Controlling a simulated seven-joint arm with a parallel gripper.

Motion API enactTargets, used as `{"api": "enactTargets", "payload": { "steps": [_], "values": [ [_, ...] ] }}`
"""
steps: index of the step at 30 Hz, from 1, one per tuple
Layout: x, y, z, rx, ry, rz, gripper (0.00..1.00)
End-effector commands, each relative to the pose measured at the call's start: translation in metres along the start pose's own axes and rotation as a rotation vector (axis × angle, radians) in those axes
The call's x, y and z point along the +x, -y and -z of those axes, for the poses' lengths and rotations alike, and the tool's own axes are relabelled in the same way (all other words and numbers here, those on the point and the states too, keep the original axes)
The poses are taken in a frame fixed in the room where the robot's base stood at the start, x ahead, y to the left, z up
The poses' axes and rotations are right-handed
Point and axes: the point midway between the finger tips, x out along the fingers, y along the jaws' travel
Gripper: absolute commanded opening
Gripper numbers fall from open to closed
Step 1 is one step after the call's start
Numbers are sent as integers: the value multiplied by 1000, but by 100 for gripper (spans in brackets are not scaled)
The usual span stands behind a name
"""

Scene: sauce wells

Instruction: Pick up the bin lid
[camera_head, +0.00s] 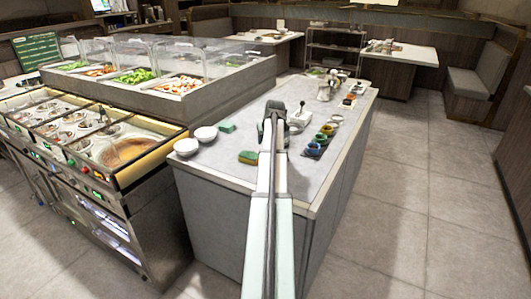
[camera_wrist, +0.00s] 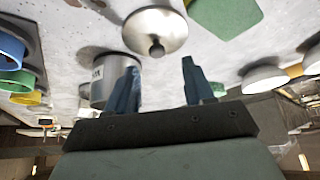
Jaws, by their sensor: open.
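The bin lid (camera_wrist: 150,22) is a round silver dome with a black knob, at the top middle of the wrist view. My gripper (camera_wrist: 160,64) is open and empty. The lid's knob appears just beyond the gap between its fingertips, with no visible contact. I cannot tell exactly what the lid rests on. In the head view my gripper (camera_head: 275,107) is over the grey counter, and my arm hides part of the area around it.
White bowls (camera_head: 186,146) and a yellow-green sponge (camera_head: 248,157) lie on the counter (camera_head: 218,165) left of my arm. Blue (camera_head: 311,150), green and yellow cups stand right of it. A silver machine (camera_head: 326,88) is farther back. Glass-fronted food wells (camera_head: 140,62) are at left.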

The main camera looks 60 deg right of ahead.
Motion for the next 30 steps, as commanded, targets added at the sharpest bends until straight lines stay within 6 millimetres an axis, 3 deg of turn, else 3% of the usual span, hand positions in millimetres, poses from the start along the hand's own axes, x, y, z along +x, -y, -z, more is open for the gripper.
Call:
{"api": "enactTargets", "payload": {
  "steps": [13, 21, 30],
  "values": [
    [47, -4, -1, 0, 1, 1, 52],
    [51, -4, -1, 0, 0, 0, 52],
    [51, -4, -1, 0, 0, 0, 25]
  ]
}}
